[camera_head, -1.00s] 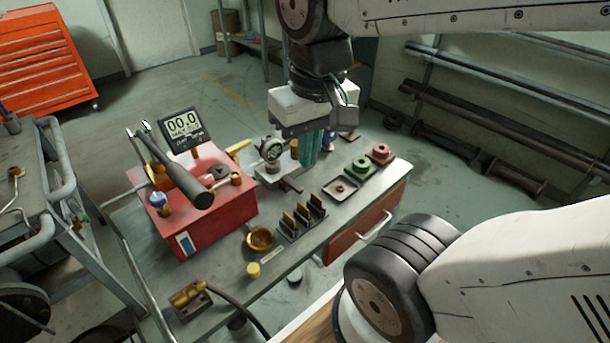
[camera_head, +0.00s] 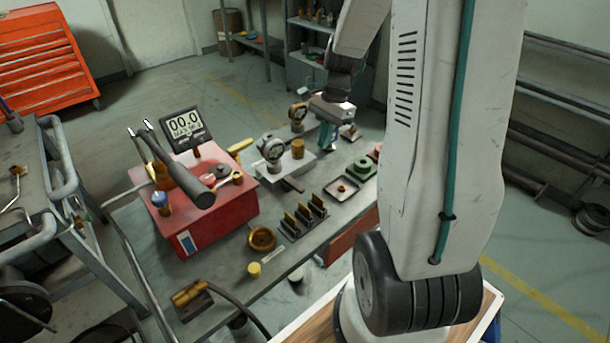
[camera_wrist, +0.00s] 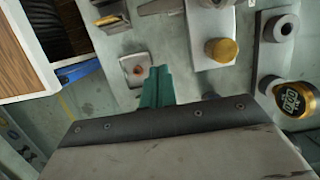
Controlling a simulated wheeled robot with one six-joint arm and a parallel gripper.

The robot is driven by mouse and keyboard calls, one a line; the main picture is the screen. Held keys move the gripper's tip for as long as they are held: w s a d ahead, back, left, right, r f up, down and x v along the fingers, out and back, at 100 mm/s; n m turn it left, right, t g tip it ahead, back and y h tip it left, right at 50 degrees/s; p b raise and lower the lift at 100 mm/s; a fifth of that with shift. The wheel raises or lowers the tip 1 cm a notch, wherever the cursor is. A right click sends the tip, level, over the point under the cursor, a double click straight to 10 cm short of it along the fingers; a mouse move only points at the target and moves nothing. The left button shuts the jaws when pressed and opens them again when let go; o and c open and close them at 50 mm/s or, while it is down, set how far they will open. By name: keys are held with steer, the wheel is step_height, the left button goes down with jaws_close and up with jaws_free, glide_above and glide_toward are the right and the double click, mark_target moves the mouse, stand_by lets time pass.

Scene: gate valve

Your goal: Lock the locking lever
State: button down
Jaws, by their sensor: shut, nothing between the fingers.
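I cannot tell for sure which part is the locking lever. A short dark bar (camera_head: 293,186) juts from the front of the grey gauge block (camera_head: 272,174), and a yellow handle (camera_head: 240,147) lies behind the red pump box. My gripper (camera_head: 326,146) has teal fingers, shut and empty. It is over the far side of the bench, right of the brass knob (camera_head: 298,148). In the wrist view the fingers (camera_wrist: 157,83) are together, between the square tray (camera_wrist: 135,70) and the brass knob (camera_wrist: 222,50), touching neither as far as I can see.
The red pump box (camera_head: 215,205) with its long black handle (camera_head: 187,178) stands on the bench's left. A slotted holder (camera_head: 303,221), a brass bowl (camera_head: 262,239) and a green flanged part (camera_head: 362,170) sit on the bench.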

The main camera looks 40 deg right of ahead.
mark_target(294, 184)
steer(key=x, duration=1)
steer(key=shift+s, duration=0.1)
steer(key=a, duration=0.2)
steer(key=shift+a, duration=1.05)
steer(key=shift+s+d, duration=0.1)
